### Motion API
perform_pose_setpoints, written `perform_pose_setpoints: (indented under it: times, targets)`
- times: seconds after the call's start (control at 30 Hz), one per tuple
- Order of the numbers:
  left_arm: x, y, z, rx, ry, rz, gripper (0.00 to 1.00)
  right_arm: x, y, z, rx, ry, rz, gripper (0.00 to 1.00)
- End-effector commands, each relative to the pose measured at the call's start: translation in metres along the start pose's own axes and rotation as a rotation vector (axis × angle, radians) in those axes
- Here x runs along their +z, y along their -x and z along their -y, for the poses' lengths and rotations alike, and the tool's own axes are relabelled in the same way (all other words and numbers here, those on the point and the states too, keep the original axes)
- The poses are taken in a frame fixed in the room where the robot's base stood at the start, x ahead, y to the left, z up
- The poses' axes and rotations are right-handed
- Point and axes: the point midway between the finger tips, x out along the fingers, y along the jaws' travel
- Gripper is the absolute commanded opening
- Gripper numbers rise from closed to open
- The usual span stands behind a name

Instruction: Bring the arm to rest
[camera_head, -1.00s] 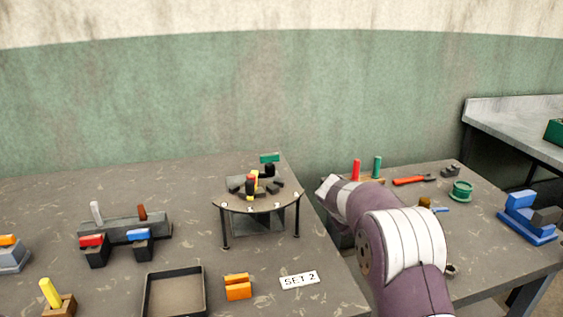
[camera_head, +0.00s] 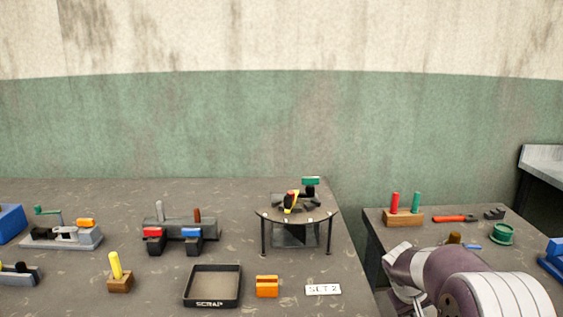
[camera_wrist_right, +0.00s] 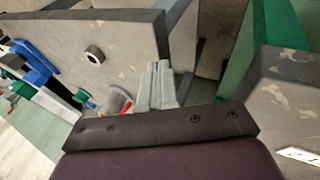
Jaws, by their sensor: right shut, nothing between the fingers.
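My right arm (camera_head: 480,283), purple and white, reaches in at the lower right of the head view, in front of the side table. In the right wrist view my right gripper (camera_wrist_right: 158,68) shows two grey fingers closed together with nothing between them. In the head view I cannot make out the fingers clearly. My left arm and gripper are not in view.
The main table holds a scrap tray (camera_head: 212,303), an orange block (camera_head: 266,287), a SET 2 card (camera_head: 323,290) and a round stand (camera_head: 297,217). The side table holds a wooden block with red and green pegs (camera_head: 403,218) and a green spool (camera_head: 502,234). A gap separates the tables.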

Motion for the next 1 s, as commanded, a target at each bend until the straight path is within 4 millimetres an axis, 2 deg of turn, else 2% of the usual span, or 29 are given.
perform_pose_setpoints:
  times: [0.17,0.37,0.63,0.67,0.7,0.9,1.0]
  targets:
    - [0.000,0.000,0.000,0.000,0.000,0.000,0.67,0.041,0.013,0.039,-0.125,-0.003,0.026,0.00]
    - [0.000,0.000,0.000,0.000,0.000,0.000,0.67,0.102,0.033,0.088,-0.274,-0.031,0.063,0.00]
    - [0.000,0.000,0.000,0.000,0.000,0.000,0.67,0.211,0.062,0.146,-0.441,-0.121,0.125,0.00]
    - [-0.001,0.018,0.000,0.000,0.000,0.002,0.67,0.212,0.080,0.140,-0.447,-0.127,0.126,0.00]
    - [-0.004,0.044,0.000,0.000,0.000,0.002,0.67,0.203,0.102,0.127,-0.445,-0.126,0.124,0.00]
    - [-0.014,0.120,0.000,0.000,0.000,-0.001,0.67,0.187,0.167,0.094,-0.444,-0.124,0.128,0.00]
    - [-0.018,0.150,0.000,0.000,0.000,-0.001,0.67,0.181,0.193,0.081,-0.443,-0.124,0.129,0.00]
